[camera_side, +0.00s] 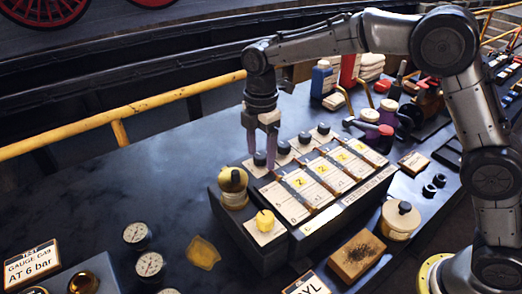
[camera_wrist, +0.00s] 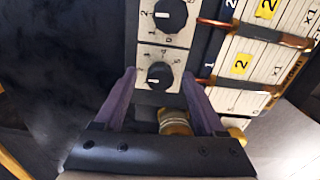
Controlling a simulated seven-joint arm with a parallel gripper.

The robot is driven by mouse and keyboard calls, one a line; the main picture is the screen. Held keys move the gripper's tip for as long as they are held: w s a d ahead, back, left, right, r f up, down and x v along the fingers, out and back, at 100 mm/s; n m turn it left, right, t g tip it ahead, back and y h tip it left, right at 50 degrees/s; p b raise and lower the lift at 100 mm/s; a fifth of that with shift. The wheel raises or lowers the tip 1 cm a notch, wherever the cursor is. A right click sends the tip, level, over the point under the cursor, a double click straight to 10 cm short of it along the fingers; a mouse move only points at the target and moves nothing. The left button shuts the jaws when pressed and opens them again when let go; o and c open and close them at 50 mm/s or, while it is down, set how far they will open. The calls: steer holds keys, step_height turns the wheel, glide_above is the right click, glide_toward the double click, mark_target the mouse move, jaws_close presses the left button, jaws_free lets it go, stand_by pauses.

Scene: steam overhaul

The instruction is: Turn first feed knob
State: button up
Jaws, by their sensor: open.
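A row of small black feed knobs on white dial plates runs along the back of a dark box (camera_side: 239,232). The nearest, front-left knob (camera_side: 260,158) lies between the fingers of my gripper (camera_side: 261,166) in the side view. In the wrist view my open gripper (camera_wrist: 159,76) has purple fingers on either side of this knob (camera_wrist: 159,75), with a gap on both sides. The knob's pointer and numbered dial are visible. A second knob (camera_wrist: 170,14) is further up in the wrist view. I cannot tell how far the fingertips reach down around the knob.

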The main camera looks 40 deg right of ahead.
jaws_close()
steer(key=shift+m, duration=0.3)
steer(key=m, duration=1.8)
stand_by(0.4)
steer(key=shift+m, duration=0.3)
